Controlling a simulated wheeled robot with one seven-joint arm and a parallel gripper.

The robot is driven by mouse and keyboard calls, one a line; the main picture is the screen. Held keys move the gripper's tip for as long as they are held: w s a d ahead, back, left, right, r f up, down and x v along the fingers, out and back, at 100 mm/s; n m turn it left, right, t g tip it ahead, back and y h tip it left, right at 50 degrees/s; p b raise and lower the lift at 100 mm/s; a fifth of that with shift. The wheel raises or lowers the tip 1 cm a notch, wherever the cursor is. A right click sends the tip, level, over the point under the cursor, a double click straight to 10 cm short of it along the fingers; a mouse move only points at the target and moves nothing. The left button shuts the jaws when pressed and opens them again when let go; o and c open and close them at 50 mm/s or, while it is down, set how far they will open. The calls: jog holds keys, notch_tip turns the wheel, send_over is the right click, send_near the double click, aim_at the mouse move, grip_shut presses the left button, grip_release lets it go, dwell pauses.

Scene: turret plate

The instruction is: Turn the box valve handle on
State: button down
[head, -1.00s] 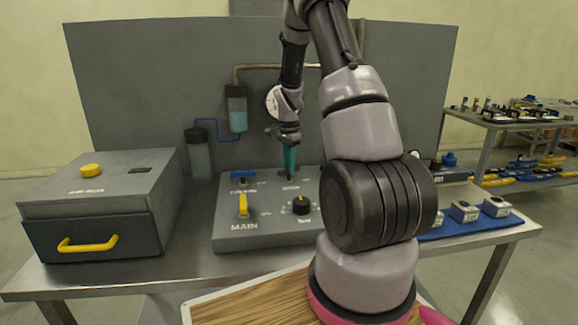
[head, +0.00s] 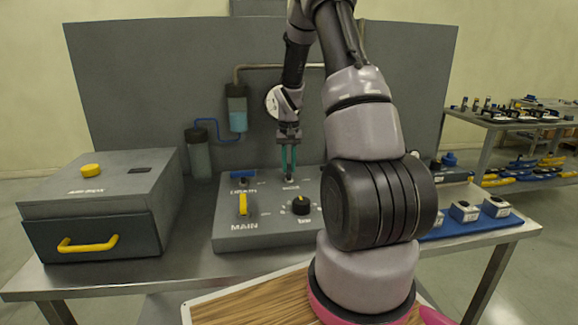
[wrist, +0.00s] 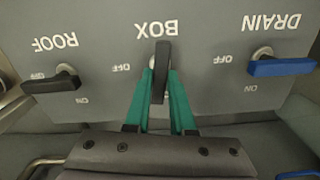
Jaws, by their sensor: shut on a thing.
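The black box valve handle (wrist: 161,72) sits on the grey panel (wrist: 205,100) under the upside-down word BOX in the wrist view. It points from its pivot straight down the picture, toward my gripper. OFF is printed left of its pivot; no ON mark shows beside it. My gripper (wrist: 162,80) has its green fingers on both sides of the handle and is shut on it. In the head view my gripper (head: 289,172) reaches down to the back of the panel; the handle is hard to make out there.
The black roof handle (wrist: 48,83) and blue drain handle (wrist: 282,67) flank the box handle. The yellow main handle (head: 243,204) and a black knob (head: 301,205) are nearer the front. A grey drawer box (head: 105,195) stands left; a back panel (head: 150,100) rises behind.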

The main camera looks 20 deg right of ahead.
aim_at(289, 168)
jog(key=shift+n, duration=1)
jog(key=shift+w, duration=0.1)
jog(key=c, duration=0.8)
grip_release()
jog(key=shift+o, duration=0.2)
notch_tip(289, 168, up, 11)
